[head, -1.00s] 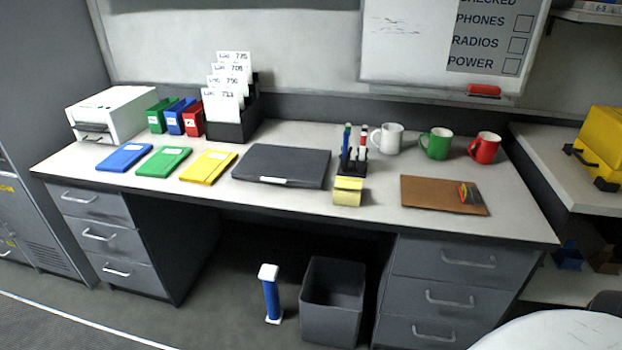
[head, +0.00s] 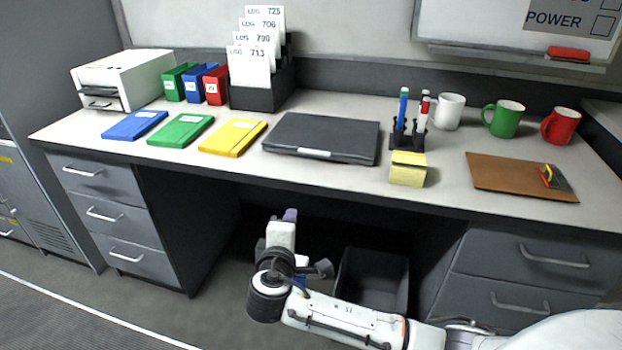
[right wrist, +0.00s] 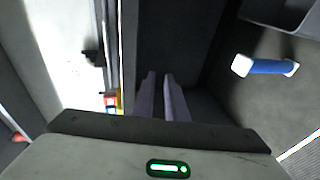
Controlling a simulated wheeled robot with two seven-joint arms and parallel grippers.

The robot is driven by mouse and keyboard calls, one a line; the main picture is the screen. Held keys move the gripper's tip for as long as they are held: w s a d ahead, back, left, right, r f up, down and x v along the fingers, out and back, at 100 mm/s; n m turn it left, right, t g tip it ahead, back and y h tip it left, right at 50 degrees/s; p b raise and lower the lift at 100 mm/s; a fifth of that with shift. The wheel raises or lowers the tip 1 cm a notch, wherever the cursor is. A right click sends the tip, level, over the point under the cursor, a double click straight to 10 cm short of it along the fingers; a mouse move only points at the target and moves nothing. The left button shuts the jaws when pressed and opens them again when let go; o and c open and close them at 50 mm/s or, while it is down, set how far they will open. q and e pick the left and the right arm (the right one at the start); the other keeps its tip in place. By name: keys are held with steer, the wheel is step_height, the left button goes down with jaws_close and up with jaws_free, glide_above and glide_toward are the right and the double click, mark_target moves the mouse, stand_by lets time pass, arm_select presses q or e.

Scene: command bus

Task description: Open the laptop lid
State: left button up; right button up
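The laptop (head: 322,135) is a dark grey slab lying flat on the desk with its lid shut. A small white label (head: 313,154) sits at its front edge. My right gripper (head: 290,218) is in front of the desk, below the desktop's front edge and a little left of the laptop, apart from it. In the right wrist view its two fingers (right wrist: 160,80) stand parallel with a narrow gap and nothing between them. I cannot make out the laptop in that view. My left gripper is not in view.
Yellow sticky notes (head: 407,170) and a pen holder (head: 409,133) stand right of the laptop. A yellow folder (head: 233,137) lies left of it. The desk's front edge (head: 350,186) lies between gripper and laptop. A dark bin (head: 372,280) stands underneath.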

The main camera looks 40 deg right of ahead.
mark_target(313, 154)
steer(key=d+r+h, duration=0.1)
steer(key=r, duration=0.1)
steer(key=w+d+r+m+h+b, duration=0.1)
steer(key=r+h, duration=0.1)
steer(key=r, duration=0.1)
steer(key=w+d+r+h, duration=0.1)
steer(key=d+r, duration=0.1)
steer(key=r, duration=0.1)
steer(key=shift+r, duration=0.25)
steer(key=shift+m, duration=0.3)
steer(key=b+x, duration=0.1)
steer(key=x, duration=0.7)
steer(key=shift+d+b, duration=0.15)
steer(key=shift+b, duration=0.25)
steer(key=shift+w+d, duration=0.5)
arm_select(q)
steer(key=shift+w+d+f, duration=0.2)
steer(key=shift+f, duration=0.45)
arm_select(e)
jaws_close()
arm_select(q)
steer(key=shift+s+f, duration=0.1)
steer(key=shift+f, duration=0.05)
